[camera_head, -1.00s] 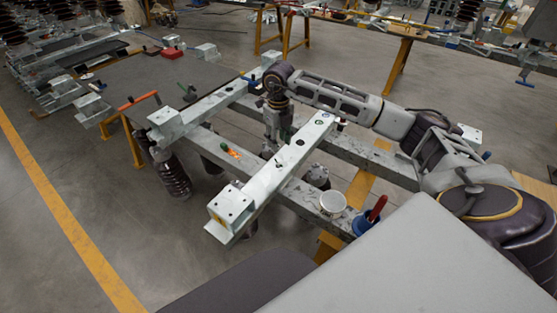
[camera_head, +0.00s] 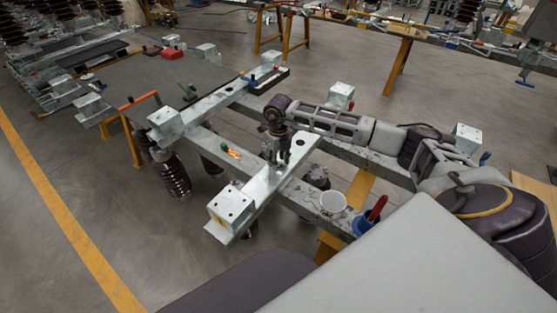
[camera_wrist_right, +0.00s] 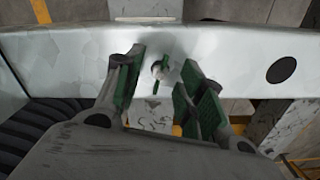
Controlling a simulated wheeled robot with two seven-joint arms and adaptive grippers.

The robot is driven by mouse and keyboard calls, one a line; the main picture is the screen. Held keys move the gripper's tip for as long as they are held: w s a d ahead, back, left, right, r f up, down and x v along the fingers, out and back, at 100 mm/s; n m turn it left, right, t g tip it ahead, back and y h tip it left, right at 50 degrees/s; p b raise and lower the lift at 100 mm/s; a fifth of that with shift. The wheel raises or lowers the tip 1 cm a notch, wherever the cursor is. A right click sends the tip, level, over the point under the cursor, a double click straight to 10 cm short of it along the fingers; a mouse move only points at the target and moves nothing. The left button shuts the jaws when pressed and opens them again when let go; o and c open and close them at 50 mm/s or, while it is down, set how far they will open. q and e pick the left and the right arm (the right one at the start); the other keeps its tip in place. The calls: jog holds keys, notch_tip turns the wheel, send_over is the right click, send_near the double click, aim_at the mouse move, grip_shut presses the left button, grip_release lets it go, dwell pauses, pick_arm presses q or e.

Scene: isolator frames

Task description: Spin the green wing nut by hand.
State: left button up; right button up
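The green wing nut (camera_wrist_right: 156,84) is small and sits on a round light fitting on the face of a pale metal beam (camera_wrist_right: 225,55). It shows between the fingers in the right wrist view. My right gripper (camera_wrist_right: 160,97) is open, with a green-padded finger on either side of the nut; I see no clear contact. In the head view my right gripper (camera_head: 273,160) points down at the near cross beam (camera_head: 255,192), and the nut cannot be made out there. My left gripper is not in view.
A white cup (camera_head: 332,203) and a blue container (camera_head: 362,224) with a red handle stand on the lower rail near my arm. A small orange and green item (camera_head: 231,152) lies on the frame to the left. A dark hole (camera_wrist_right: 281,70) shows on the beam.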

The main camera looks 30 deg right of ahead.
jog(key=shift+c, duration=0.5)
grip_shut()
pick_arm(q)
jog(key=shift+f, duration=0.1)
pick_arm(e)
jog(key=shift+n, duration=0.3)
jog(key=shift+n+b, duration=0.55)
jog(key=shift+n, duration=0.35)
jog(key=n+b, duration=0.1)
jog(key=n, duration=0.2)
jog(key=n+b, duration=0.1)
jog(key=n, duration=0.2)
jog(key=shift+n, duration=0.3)
jog(key=shift+n+b, duration=0.3)
jog(key=shift+n, duration=0.1)
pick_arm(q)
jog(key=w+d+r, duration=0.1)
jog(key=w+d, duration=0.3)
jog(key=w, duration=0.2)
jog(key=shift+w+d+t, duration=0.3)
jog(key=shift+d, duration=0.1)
pick_arm(e)
jog(key=shift+n, duration=0.4)
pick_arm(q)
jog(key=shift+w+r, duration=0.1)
